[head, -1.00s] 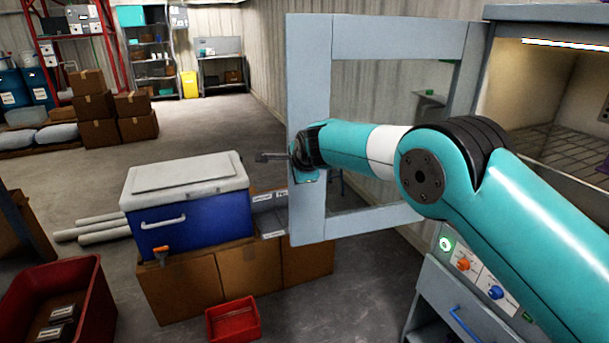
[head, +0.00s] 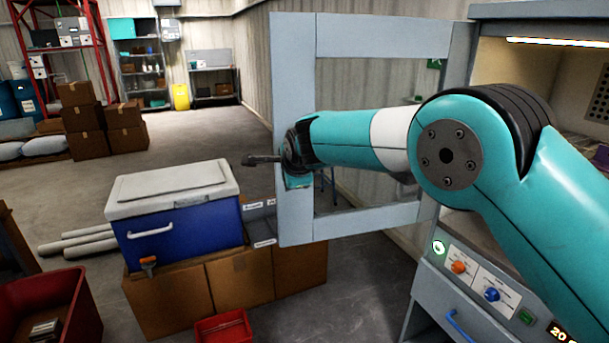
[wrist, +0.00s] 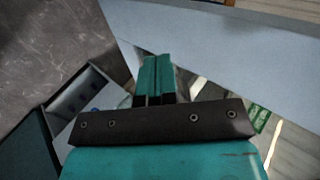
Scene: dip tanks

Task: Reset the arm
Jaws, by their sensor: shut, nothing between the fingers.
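My gripper (wrist: 157,62) shows in the wrist view with its two teal fingers shut together and nothing between them. Its fingertips appear close to a pale grey-blue door frame (wrist: 230,50); I cannot tell whether they touch it. In the head view my teal arm reaches leftward across the open framed door (head: 292,80) of the lit cabinet. My wrist end overlaps the door's left upright, and the fingers are hard to make out there. A dark bar sticks out to the left of the wrist.
The cabinet (head: 490,40) stands at right, with orange and blue knobs (head: 491,294) on its panel. A blue cooler with white lid (head: 170,190) sits on cardboard boxes (head: 240,282) left of the door. Red bins (head: 225,328) stand on the floor. Open floor lies behind.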

